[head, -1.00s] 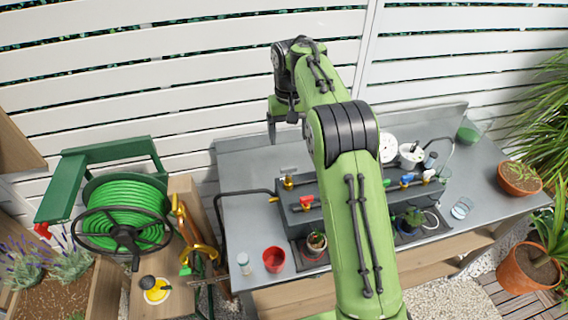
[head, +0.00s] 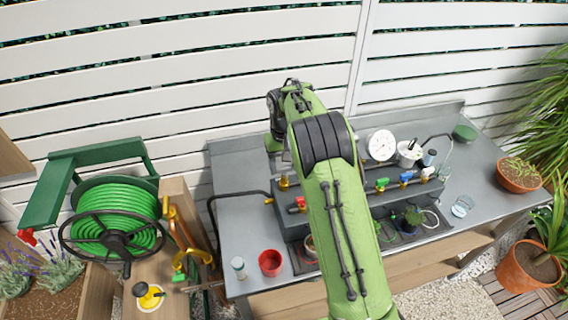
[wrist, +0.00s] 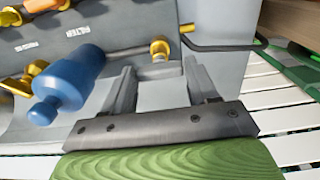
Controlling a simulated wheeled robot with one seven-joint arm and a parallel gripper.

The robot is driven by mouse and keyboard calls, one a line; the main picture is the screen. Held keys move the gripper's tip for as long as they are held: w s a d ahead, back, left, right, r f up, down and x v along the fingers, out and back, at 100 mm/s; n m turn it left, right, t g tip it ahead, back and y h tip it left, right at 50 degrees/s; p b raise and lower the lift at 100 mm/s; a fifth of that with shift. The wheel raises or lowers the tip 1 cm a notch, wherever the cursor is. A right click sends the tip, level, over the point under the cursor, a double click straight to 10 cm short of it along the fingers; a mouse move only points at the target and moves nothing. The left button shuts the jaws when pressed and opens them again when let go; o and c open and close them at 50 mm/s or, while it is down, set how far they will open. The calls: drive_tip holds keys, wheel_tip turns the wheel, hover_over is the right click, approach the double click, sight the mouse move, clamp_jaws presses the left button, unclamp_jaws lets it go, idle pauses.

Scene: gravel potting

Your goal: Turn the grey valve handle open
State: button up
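My gripper (head: 279,165) reaches down over the back of the grey valve block, close to a brass valve (head: 284,184) at its left end. In the wrist view its two fingers (wrist: 159,68) stand apart with a gap between them. A brass fitting (wrist: 159,48) on a thin pipe shows just beyond the fingertips. A grey surface shows between the fingers; I cannot tell whether it is the grey handle or the block. A blue bulbous part (wrist: 68,83) lies left of the fingers. The grey handle is not clearly seen in the head view, where my arm covers part of the block.
A white gauge (head: 381,145) stands behind. A red cup (head: 270,262) is in front. The bench's left rear is clear.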

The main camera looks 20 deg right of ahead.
drive_tip(key=c, duration=0.6)
drive_tip(key=shift+o, duration=0.2)
drive_tip(key=shift+n, duration=0.4)
drive_tip(key=n, duration=0.3)
drive_tip(key=shift+p, duration=0.35)
drive_tip(key=n, duration=0.3)
drive_tip(key=shift+n, duration=0.3)
drive_tip(key=n, duration=0.5)
drive_tip(key=shift+n, duration=0.3)
drive_tip(key=n+b, duration=0.1)
drive_tip(key=n, duration=0.3)
drive_tip(key=shift+n, duration=0.4)
